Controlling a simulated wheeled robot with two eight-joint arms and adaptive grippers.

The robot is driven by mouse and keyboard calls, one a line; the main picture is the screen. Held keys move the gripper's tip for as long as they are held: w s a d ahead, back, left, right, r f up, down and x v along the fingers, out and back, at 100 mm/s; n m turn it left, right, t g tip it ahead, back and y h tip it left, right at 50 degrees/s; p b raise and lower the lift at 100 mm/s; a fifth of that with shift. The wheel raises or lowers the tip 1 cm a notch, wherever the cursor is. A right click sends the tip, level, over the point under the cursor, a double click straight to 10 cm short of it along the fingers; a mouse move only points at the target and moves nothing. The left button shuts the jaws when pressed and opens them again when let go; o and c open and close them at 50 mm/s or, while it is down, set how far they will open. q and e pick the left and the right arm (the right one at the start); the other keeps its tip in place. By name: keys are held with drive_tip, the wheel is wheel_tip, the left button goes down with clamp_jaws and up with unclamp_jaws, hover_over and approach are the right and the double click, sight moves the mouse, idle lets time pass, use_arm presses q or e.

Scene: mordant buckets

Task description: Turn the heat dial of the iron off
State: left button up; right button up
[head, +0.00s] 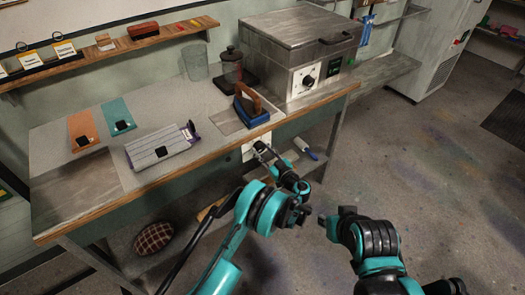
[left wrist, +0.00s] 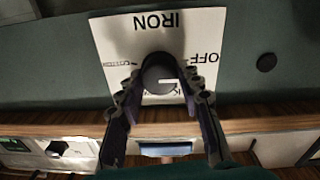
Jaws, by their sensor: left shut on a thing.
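The white iron panel (head: 247,151) is on the front of the bench, below the iron (head: 252,106). In the left wrist view the panel (left wrist: 118,38) appears upside down, with "IRON" and "OFF" readable and "COTTON" partly covered. The round dark heat dial (left wrist: 160,74) sits in the middle of the panel. My left gripper (head: 268,156) is at the panel; in its wrist view its fingers (left wrist: 161,90) are shut on the dial from both sides. The dial's pointer setting is not clear. My right gripper (head: 338,217) hangs away from the bench; its finger state is unclear.
The bench (head: 80,190) holds folded striped cloth (head: 160,147), orange and teal pieces, a glass, a dark press and a metal heater box (head: 298,50) with its own knob. A patterned cushion (head: 153,237) lies below. Floor at right is clear.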

use_arm(q)
drive_tip(key=shift+f+n, duration=0.1)
drive_tip(key=shift+n, duration=1.5)
drive_tip(key=o, duration=1.2)
drive_tip(key=shift+c, duration=0.2)
drive_tip(key=shift+s+d, duration=0.1)
drive_tip(key=v, duration=1.1)
drive_tip(key=shift+s+d, duration=0.25)
drive_tip(key=shift+s, duration=0.05)
